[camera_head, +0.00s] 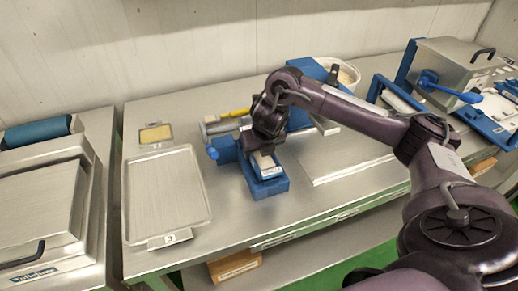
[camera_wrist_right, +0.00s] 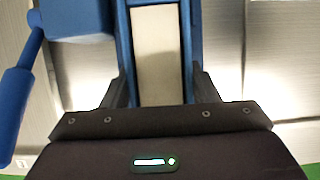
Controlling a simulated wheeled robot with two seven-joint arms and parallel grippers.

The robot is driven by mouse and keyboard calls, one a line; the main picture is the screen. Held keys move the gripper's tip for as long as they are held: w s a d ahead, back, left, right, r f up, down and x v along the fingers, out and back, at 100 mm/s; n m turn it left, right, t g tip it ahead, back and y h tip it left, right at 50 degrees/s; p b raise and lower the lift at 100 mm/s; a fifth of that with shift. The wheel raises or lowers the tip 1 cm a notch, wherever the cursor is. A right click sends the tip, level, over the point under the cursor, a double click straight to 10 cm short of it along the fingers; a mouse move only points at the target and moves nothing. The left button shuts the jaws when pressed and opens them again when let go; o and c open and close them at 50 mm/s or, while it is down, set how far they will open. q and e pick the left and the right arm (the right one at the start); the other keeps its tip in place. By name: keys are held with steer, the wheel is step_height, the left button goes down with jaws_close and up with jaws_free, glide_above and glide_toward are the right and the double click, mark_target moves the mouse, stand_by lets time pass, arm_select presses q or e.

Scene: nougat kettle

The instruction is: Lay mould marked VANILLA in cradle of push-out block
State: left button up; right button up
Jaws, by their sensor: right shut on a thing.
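The push-out block (camera_head: 268,189) is blue and stands on the middle table, with a blue-handled lever (camera_head: 212,152) at its left. A pale narrow mould (camera_head: 264,163) with a small white label lies along the block's cradle; the label is too small to read. My right gripper (camera_head: 262,148) is directly over the block, shut on the mould. In the right wrist view, the fingers (camera_wrist_right: 160,92) stand either side of the pale mould (camera_wrist_right: 157,50), which lies between blue walls (camera_wrist_right: 124,45). The gripper hides part of the mould. My left gripper is out of view.
A grey tray (camera_head: 168,236) with a label lies left of the block, with a small tray (camera_head: 155,134) of yellowish stuff behind it. A white tub (camera_head: 347,76) stands behind my right arm. A steel machine with blue parts (camera_head: 455,70) stands at the right.

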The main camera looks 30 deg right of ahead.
stand_by(0.3)
steer(key=o, duration=1.7)
steer(key=shift+f, duration=0.1)
steer(key=shift+c, duration=0.2)
step_height(320, 180, up, 8)
steer(key=p, duration=0.7)
steer(key=shift+s, duration=0.1)
